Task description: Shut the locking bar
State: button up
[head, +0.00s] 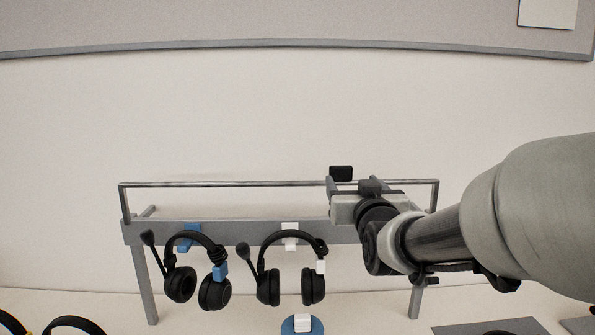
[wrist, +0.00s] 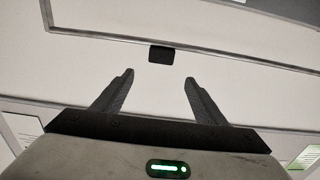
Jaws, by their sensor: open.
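The locking bar (head: 230,184) is a thin metal bar with bent ends, raised above the grey rack rail (head: 270,231) in the head view. A black block (head: 341,173) sits on it right of the middle. In the wrist view the bar (wrist: 100,38) crosses the upper part, with the black block (wrist: 161,54) just below its line. My gripper (head: 350,187) is at the bar's right half, close to the block. In the wrist view my gripper (wrist: 158,78) is open and empty, with the block ahead, between and beyond the fingertips. I cannot tell any contact.
Two black headsets hang from the rail, one on a blue hook (head: 188,238) and one on a white hook (head: 290,236). A blue stand (head: 302,327) is below. My arm hides the rail's right part.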

jog(key=w+p, duration=0.2)
jog(key=w, duration=1.5)
jog(key=shift+w, duration=0.15)
jog(key=shift+a+r, duration=0.1)
